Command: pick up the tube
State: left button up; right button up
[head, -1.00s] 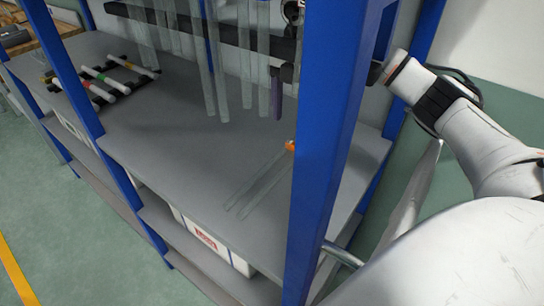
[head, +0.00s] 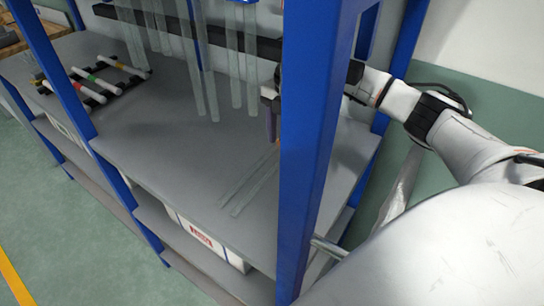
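Clear glass tubes (head: 250,182) lie side by side on the grey shelf, their far ends running toward the blue post. Several more clear tubes (head: 203,75) hang upright from a black bar at the back. My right arm comes in from the right behind the post. A dark, purplish finger of my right gripper (head: 270,118) shows just left of the post, above the far end of the lying tubes. The rest of this gripper is hidden, so its opening cannot be seen. My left gripper is not in view.
A blue post (head: 309,150) stands in front of my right arm. A black rack (head: 105,82) with coloured-band sticks sits at the shelf's left. The middle of the grey shelf (head: 160,135) is bare. White boxes (head: 205,240) stand on the level below.

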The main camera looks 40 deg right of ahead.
jog(key=c, duration=0.9)
notch_tip(320, 180, up, 10)
jog(key=shift+r+b, duration=0.1)
jog(key=shift+b, duration=0.35)
